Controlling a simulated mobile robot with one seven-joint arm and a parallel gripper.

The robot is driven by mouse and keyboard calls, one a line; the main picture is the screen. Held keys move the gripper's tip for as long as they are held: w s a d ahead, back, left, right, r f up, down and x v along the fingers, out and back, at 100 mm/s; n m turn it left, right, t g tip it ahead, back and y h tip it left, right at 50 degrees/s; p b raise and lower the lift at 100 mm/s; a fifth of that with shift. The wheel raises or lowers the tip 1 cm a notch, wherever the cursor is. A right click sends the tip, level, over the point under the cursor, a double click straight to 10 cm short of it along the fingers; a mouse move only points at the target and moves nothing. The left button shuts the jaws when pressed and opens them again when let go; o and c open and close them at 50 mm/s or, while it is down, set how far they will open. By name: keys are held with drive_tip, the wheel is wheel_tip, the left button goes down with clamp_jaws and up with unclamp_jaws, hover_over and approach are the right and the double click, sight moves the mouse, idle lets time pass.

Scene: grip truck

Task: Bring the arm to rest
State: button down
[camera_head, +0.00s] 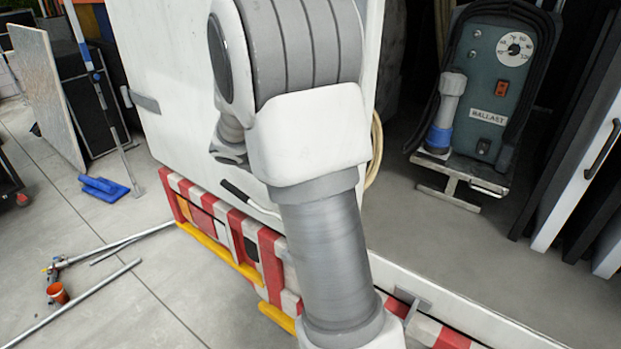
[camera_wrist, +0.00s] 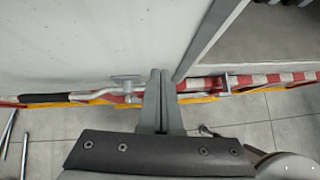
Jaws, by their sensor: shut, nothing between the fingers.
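My gripper (camera_wrist: 160,78) shows in the wrist view with its two grey fingers together and nothing between them. It points toward the white truck door (camera_wrist: 85,35) near its lower edge. A metal latch handle with a black grip (camera_wrist: 45,98) lies along the door bottom, left of the fingers. I cannot tell whether the fingers touch the latch plate (camera_wrist: 126,84). In the head view my arm is raised and folded in front of the white truck door (camera_head: 160,60), and it hides my gripper and part of the door handle (camera_head: 245,200).
A ballast unit (camera_head: 490,80) stands inside the truck at right, beside dark panels and a white board (camera_head: 580,180). The red-and-white bumper (camera_head: 270,265) has yellow steps. Open floor lies between.

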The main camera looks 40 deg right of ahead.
drive_tip(key=s+v, duration=0.1)
drive_tip(key=v, duration=0.7)
drive_tip(key=s+a+r+m+t+y, duration=0.2)
drive_tip(key=s+a+m+y, duration=0.2)
drive_tip(key=s+a+m, duration=0.4)
drive_tip(key=s+a+r+m+t+y, duration=0.2)
drive_tip(key=s+a+m+y, duration=0.2)
drive_tip(key=s+a+m, duration=0.5)
drive_tip(key=s+m, duration=0.2)
drive_tip(key=shift+s+r+m+y, duration=0.35)
drive_tip(key=shift+r+m+y, duration=0.05)
drive_tip(key=shift+d, duration=0.1)
